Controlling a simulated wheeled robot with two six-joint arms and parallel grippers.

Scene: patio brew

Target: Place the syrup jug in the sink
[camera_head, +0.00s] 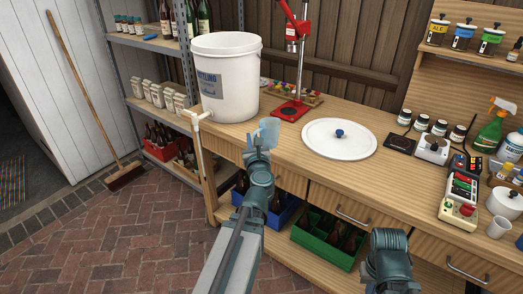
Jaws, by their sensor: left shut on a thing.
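My left gripper (263,140) reaches up over the front of the wooden workbench (410,185). It is shut on a small pale-blue, see-through vessel (269,127) that looks like the syrup jug. The gripper partly hides its lower part, and its contents cannot be made out. It is in front of the white bucket, near the bench's front left edge. Of my right arm, a teal joint shows at the bottom right; its fingers are not in view. No sink is in view.
A white brewing bucket (227,85) with a tap stands at the bench's left end. Right of it are a red bottle capper (291,80) and a round white lid (339,139). Jars, scales and a spray bottle (494,125) crowd the right. Crates of bottles (324,237) sit below.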

